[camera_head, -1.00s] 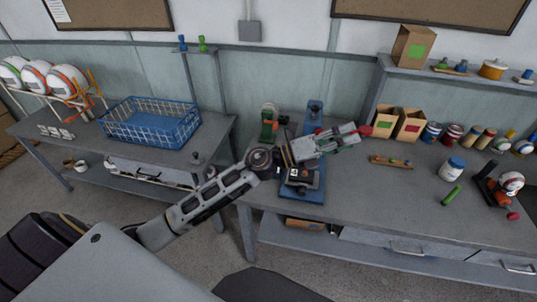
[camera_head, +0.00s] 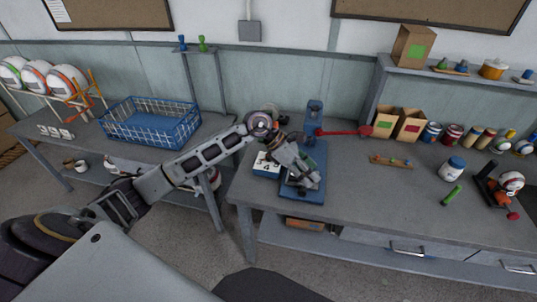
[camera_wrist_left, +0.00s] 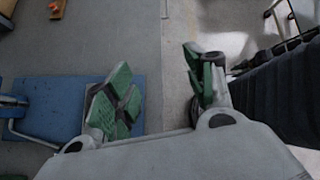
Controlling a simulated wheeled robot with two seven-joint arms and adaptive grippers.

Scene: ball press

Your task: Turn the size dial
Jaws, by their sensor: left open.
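The blue press (camera_head: 314,110) stands on the right bench, with a red lever (camera_head: 343,132) reaching right to a red knob. A small white-faced block (camera_head: 265,160) with dark markings and a blue lower edge sits left of the press base; its markings are too small to read, and I cannot tell if it is the size dial. My left gripper (camera_head: 304,174) points down over the press base and hides part of it. In the wrist view its green-padded fingers (camera_wrist_left: 160,90) are apart and empty, with the blue base plate (camera_wrist_left: 55,92) to their left. My right gripper is out of view.
A blue wire basket (camera_head: 150,125) stands on the left bench. Paint cans (camera_head: 452,168), open boxes (camera_head: 410,124) and a green cylinder (camera_head: 452,195) are on the right bench. A gap separates the benches.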

